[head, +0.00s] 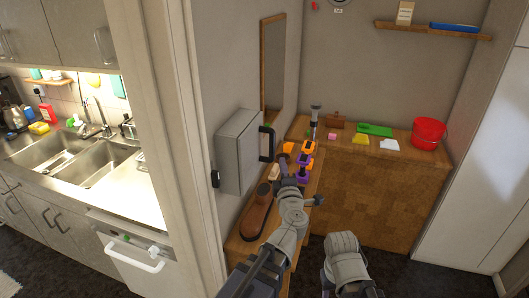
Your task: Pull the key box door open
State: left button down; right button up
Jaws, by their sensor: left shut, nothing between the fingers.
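The key box (237,150) is a light grey box on the wall left of the bench. Its door carries a black bar handle (267,143) on the right side, and the door looks shut. My left gripper (286,163) is just right of and below the handle, over the bench. It is shut with nothing in it and appears apart from the handle. Its fingertips are small and dark here, so their exact gap to the handle is hard to judge. My right arm shows only as a stub at bottom centre; its gripper is not in view.
A wooden bench (335,147) runs along the back, with a red bucket (428,133), a green dustpan-like item (374,130) and small coloured things. A brown shoe-like object (256,213) lies below the box. A mirror (273,65) hangs behind. A door frame stands left.

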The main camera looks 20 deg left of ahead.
pick_arm(q)
jog(key=s+a+f+n+g+y, duration=0.1)
jog(key=a+n+g+y, duration=0.1)
jog(key=a+n, duration=0.1)
send_near(261, 154)
jog(key=shift+m, duration=0.3)
jog(key=w+r, duration=0.1)
jog(key=w+a+r, duration=0.1)
jog(key=w, duration=0.1)
jog(key=w+a+r, duration=0.1)
jog(key=shift+w+r, duration=0.3)
jog(key=shift+w, duration=0.1)
jog(key=shift+s+d, duration=0.1)
jog(key=shift+s+d+m+t+h, duration=0.1)
jog(key=shift+d+m+t+h, duration=0.2)
jog(key=shift+t+h, duration=0.15)
